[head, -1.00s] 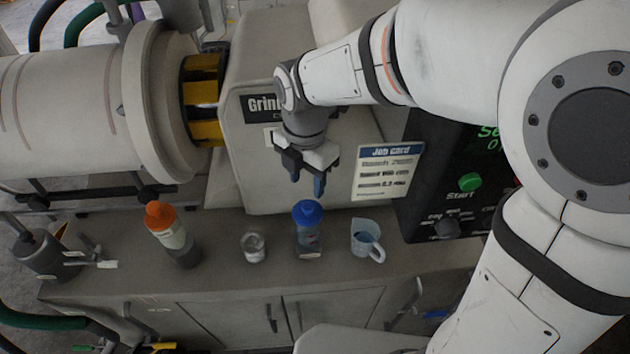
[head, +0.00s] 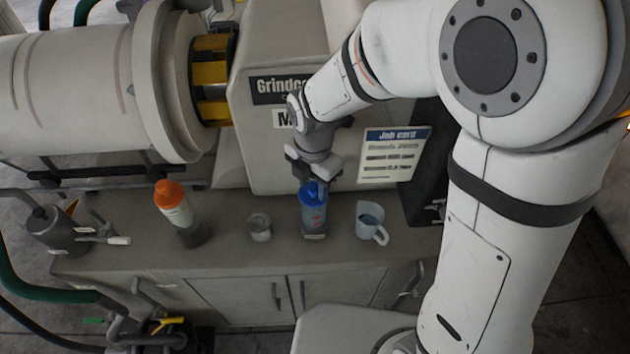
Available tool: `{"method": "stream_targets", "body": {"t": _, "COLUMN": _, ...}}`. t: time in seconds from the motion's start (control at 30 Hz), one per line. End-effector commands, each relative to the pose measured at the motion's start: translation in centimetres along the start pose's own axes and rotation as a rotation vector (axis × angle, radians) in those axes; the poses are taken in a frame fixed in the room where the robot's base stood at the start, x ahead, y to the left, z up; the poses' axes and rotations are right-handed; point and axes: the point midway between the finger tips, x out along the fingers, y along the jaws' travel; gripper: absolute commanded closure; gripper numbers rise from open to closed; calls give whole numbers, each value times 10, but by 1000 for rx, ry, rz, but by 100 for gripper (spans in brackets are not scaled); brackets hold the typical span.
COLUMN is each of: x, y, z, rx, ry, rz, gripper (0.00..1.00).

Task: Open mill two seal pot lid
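A dark grey pot (head: 49,232) with a lever-like top part stands at the left end of the bench. It may be the seal pot, but no readable label confirms it. A clear bottle (head: 313,219) with a blue cap (head: 313,193) stands upright on the bench, right of centre. My gripper (head: 312,184) points down right at the blue cap.
An orange-capped bottle (head: 177,213), a small glass jar (head: 260,227) and a clear jug (head: 371,223) stand along the bench (head: 225,262). Behind are the mill housing (head: 260,150), a job card (head: 391,154) and a yellow coupling (head: 211,80). Hoses and valves crowd the lower left.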

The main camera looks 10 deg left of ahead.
Motion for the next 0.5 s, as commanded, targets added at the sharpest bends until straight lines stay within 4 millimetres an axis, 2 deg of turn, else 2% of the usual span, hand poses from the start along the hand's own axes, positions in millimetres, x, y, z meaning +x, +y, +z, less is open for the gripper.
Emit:
{"method": "stream_targets", "body": {"t": 0.07, "x": 0, "y": 0, "z": 0, "rx": 0, "ry": 0, "rz": 0, "gripper": 68}}
{"method": "stream_targets", "body": {"t": 0.43, "x": 0, "y": 0, "z": 0, "rx": 1, "ry": 0, "rz": 0, "gripper": 99}}
{"method": "stream_targets", "body": {"t": 0.5, "x": -1, "y": 0, "z": 1, "rx": 2, "ry": 1, "rz": -1, "gripper": 100}}
